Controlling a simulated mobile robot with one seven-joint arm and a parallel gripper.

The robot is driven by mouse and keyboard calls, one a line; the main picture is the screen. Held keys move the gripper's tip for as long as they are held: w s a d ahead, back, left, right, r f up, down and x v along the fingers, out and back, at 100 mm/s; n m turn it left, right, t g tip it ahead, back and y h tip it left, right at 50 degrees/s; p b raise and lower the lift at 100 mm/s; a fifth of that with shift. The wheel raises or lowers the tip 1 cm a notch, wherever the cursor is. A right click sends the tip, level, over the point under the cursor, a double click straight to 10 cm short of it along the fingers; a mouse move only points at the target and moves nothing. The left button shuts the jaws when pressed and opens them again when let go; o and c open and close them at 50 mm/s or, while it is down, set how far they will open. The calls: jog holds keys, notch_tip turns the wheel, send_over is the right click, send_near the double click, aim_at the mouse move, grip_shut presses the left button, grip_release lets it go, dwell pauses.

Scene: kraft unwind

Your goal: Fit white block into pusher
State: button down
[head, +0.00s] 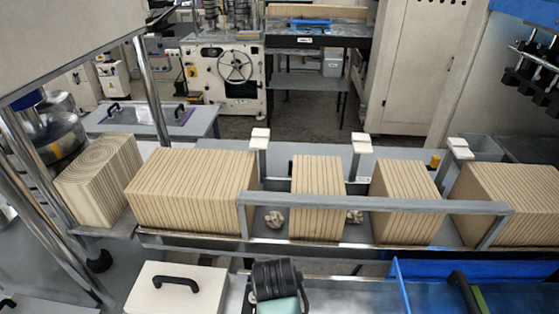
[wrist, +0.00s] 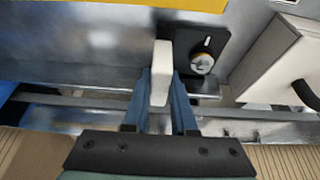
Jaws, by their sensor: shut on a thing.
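In the wrist view, a long white block (wrist: 161,72) stands between the blue fingers of my gripper (wrist: 162,85), which is shut on it. The block's upper end is beside the left edge of a black plate (wrist: 208,45) with a slot and a round metal knob; I cannot tell whether they touch. This plate may be part of the pusher, but I cannot tell. In the head view my fingers and the held block are hidden; only my dark wrist part shows at the bottom middle.
Grey posts topped with white blocks (head: 260,135) stand behind a row of striped tan stacks (head: 193,190). A grey rail (head: 375,204) crosses before the stacks. A white box with a black handle (head: 177,290) is at the front left, and a blue-edged tray (head: 420,270) is at the right.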

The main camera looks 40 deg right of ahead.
jog(key=shift+f, duration=0.55)
dwell(0.9)
jog(key=c, duration=0.6)
grip_release()
jog(key=shift+c, duration=0.2)
jog(key=b+v, duration=0.2)
jog(key=v, duration=1.1)
